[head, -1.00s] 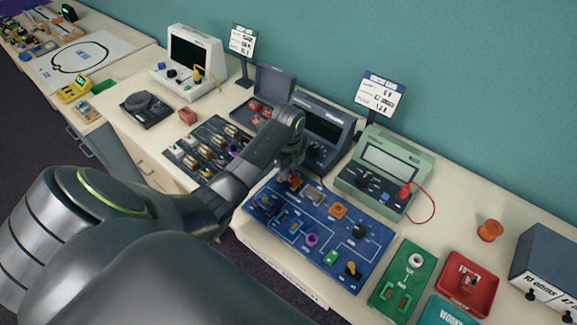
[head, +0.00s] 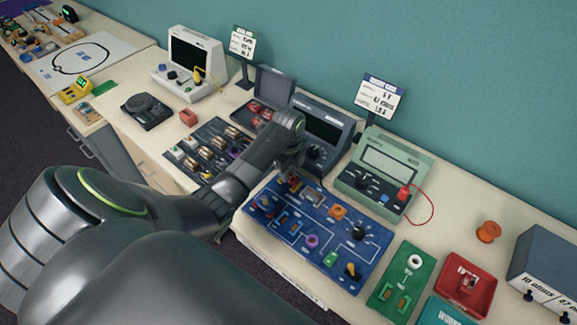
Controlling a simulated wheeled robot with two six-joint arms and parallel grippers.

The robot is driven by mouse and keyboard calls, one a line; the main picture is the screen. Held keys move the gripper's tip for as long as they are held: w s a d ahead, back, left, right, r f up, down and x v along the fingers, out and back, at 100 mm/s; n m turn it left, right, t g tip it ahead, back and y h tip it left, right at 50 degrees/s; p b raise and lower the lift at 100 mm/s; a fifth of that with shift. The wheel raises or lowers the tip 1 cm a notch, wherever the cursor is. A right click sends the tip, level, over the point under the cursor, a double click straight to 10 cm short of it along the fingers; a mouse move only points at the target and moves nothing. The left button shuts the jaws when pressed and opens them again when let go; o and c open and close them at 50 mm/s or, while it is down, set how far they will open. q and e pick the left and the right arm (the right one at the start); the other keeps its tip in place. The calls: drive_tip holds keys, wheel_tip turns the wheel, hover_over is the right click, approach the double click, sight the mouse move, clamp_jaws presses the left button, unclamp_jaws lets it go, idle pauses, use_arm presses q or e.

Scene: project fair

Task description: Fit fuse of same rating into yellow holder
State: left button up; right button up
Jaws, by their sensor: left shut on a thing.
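My left gripper (head: 291,170) is over the far left edge of the blue circuit board (head: 345,253). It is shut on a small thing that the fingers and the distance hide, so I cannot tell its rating. A small red part (head: 294,181) is on the board just below the fingers. A yellow-orange part (head: 352,271) is at the board's near right corner; I cannot tell whether it is the yellow holder. My right gripper is not in view.
A green meter (head: 382,172) and a dark grey instrument (head: 322,130) stand behind the board. A dark component board (head: 208,150) lies to the left. A green board (head: 402,280), a red tray (head: 468,286) and an orange spool (head: 488,232) are to the right.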

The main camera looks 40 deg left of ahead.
use_arm(q)
drive_tip(key=shift+f, duration=0.1)
idle(0.6)
drive_tip(key=shift+f+b, duration=0.35)
drive_tip(key=shift+f, duration=0.3)
idle(0.4)
drive_tip(key=o, duration=1.5)
drive_tip(key=shift+o, duration=0.2)
drive_tip(key=shift+r+p, duration=1.6)
drive_tip(key=shift+p, duration=0.05)
drive_tip(key=shift+r+p, duration=0.55)
drive_tip(key=shift+r, duration=1.9)
drive_tip(key=shift+s+f, duration=0.1)
